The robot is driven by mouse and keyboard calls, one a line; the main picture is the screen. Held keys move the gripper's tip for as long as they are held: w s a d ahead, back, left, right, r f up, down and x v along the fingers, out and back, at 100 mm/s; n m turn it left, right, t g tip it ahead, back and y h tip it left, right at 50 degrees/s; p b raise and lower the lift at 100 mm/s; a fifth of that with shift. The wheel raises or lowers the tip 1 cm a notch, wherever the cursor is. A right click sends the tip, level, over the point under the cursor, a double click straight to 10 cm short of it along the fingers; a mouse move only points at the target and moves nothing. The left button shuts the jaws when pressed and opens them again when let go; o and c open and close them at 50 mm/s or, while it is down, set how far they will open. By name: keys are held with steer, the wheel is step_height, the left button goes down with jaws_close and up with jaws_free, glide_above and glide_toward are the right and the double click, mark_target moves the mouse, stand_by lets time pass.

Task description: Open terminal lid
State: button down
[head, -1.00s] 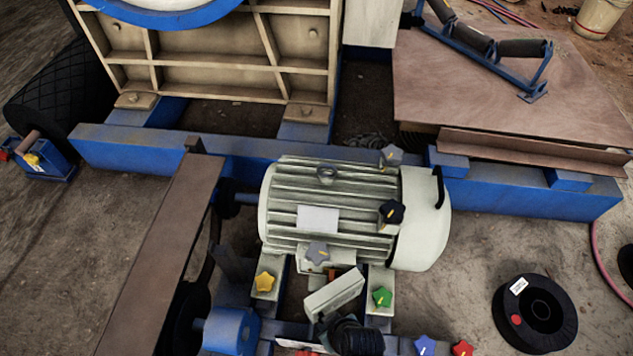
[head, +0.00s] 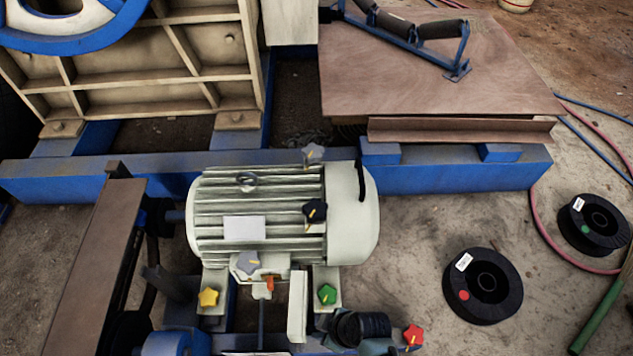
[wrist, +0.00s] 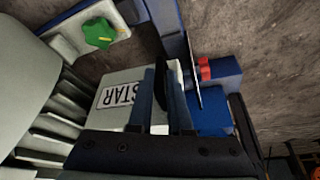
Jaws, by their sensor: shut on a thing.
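The pale motor (head: 265,215) stands in the middle of the head view. Below it, the terminal lid (head: 297,305) shows nearly edge-on, as a narrow upright pale panel to the right of an orange part (head: 270,283). In the wrist view the lid (wrist: 145,78) is a pale panel with a label reading "STAR". My gripper (wrist: 163,75) is shut on the lid, its dark blue fingers hiding part of it. In the head view only dark parts of my arm show, to the right of the lid, and the contact is hidden.
Yellow (head: 208,297), green (head: 327,293) and red (head: 413,335) star knobs sit around the motor's foot. A brown belt guard (head: 95,265) stands left. A blue beam (head: 450,178) runs behind. Black spools (head: 482,285) lie on open floor at right.

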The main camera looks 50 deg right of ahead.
steer(key=shift+w+d+r, duration=0.1)
steer(key=shift+d, duration=0.5)
steer(key=shift+w, duration=0.1)
steer(key=c, duration=0.9)
jaws_free()
steer(key=p+v, duration=0.3)
steer(key=v, duration=0.3)
steer(key=p+v, duration=0.3)
steer(key=v, duration=0.4)
steer(key=shift+s, duration=0.2)
